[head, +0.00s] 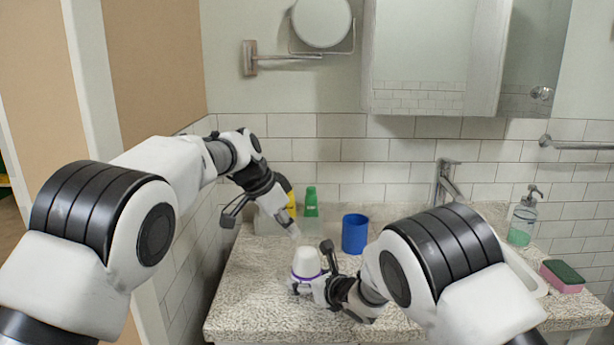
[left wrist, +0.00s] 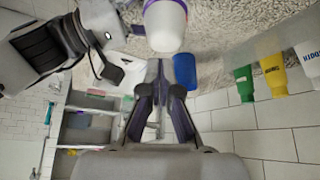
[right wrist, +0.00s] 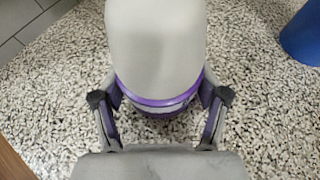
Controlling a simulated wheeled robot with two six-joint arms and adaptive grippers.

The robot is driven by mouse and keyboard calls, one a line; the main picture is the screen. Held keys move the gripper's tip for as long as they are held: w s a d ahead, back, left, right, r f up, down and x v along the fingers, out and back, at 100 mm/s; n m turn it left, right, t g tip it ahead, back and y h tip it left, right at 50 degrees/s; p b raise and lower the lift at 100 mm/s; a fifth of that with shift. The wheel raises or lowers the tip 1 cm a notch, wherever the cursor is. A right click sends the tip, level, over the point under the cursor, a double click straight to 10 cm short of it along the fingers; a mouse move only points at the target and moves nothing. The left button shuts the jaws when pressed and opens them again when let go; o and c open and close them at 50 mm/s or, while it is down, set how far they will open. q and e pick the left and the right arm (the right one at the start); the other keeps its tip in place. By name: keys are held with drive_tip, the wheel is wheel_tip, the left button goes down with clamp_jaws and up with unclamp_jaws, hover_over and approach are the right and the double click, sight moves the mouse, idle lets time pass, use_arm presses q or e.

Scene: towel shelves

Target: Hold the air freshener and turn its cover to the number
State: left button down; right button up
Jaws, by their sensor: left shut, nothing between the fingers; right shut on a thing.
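The air freshener (head: 306,262) has a white rounded cover and a purple ring near its base. It stands upright on the speckled counter. My right gripper (head: 310,281) is shut on its lower part; the right wrist view shows the fingers on both sides around the purple ring of the air freshener (right wrist: 158,50). My left gripper (head: 293,231) is shut and empty, its tips pointing down just above and left of the cover. In the left wrist view, the closed fingertips (left wrist: 160,66) are near the air freshener's top (left wrist: 165,30). No number on the cover is readable.
A blue cup (head: 355,234) stands right of the air freshener. Green (head: 311,203) and yellow bottles stand behind, near the tiled wall. A faucet (head: 446,182), a soap dispenser (head: 523,218) and a sponge (head: 562,275) are at the right. The counter's front left is clear.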

sight(299, 258)
use_arm(q)
drive_tip(key=shift+w+a+f, duration=0.15)
drive_tip(key=shift+f, duration=0.85)
drive_tip(key=shift+w+a+f, duration=0.2)
drive_tip(key=shift+f, duration=0.85)
drive_tip(key=shift+w+a+f, duration=0.15)
drive_tip(key=shift+f, duration=0.85)
drive_tip(key=shift+w+d, duration=0.2)
drive_tip(key=shift+d, duration=0.35)
drive_tip(key=shift+s+d, duration=0.25)
drive_tip(key=shift+s, duration=0.2)
